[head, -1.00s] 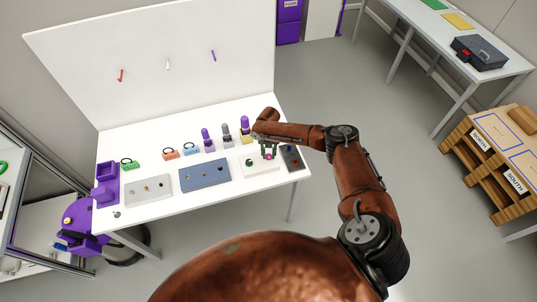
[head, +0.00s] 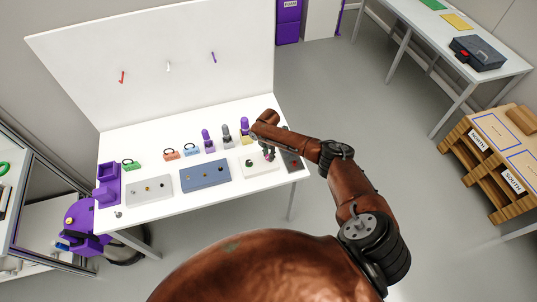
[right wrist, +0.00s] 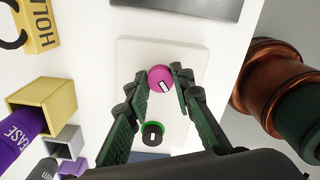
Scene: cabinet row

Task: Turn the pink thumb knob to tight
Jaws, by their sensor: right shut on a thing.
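The pink thumb knob (right wrist: 161,79) stands on a white plate (right wrist: 127,55) in the right wrist view, with a short white mark on its top. My right gripper (right wrist: 161,77) is shut on it, one dark finger on each side. In the head view the right gripper (head: 267,156) reaches down to the white plate (head: 256,169) near the table's right end, and the knob is mostly hidden there. A black knob with a green ring (right wrist: 152,133) stands on the same plate, below the pink knob in the right wrist view. My left gripper is not in view.
A blue-grey plate (head: 205,175) and a light grey plate (head: 149,190) lie to the left. A dark plate (head: 291,161) lies to the right. Purple and grey bottles (head: 226,133) stand behind, with a yellow holder (right wrist: 38,25) near the gripper.

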